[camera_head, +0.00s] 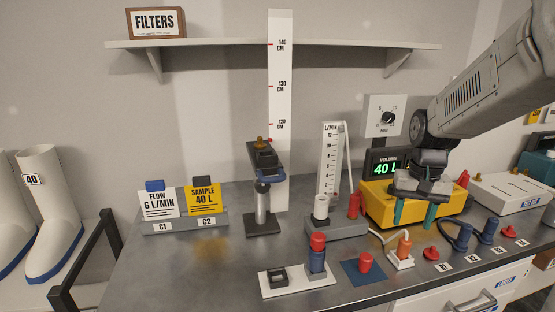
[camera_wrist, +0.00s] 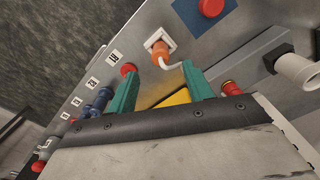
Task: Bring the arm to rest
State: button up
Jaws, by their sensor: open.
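My gripper (camera_head: 415,212) hangs from my arm at the right of the head view, in front of the yellow pump box (camera_head: 377,200). Its two green fingers stand apart with nothing seen between them. In the wrist view the gripper (camera_wrist: 158,92) also shows its green fingers spread over the bench, with part of the yellow box (camera_wrist: 176,98) behind them. My arm slants down from the upper right corner and hides part of the wall and box.
Close to the gripper are an orange plug (camera_head: 404,246), a red knob (camera_head: 431,253) and blue connectors (camera_head: 463,238). A flow meter (camera_head: 329,165) and a pole-mounted clamp (camera_head: 262,190) stand left. A shelf (camera_head: 220,44) spans the wall. Bare bench (camera_head: 190,262) lies front left.

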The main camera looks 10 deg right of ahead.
jog(key=s+a+r+n, duration=0.2)
jog(key=s+a, duration=0.5)
jog(key=s, duration=0.2)
jog(key=s+a+r+n+t, duration=0.1)
jog(key=s+a+r+n, duration=0.2)
jog(key=s+a, duration=0.4)
jog(key=s, duration=0.3)
jog(key=shift+s+a+r, duration=0.15)
jog(key=shift+a+r, duration=0.1)
jog(key=shift+r, duration=0.05)
dwell(0.5)
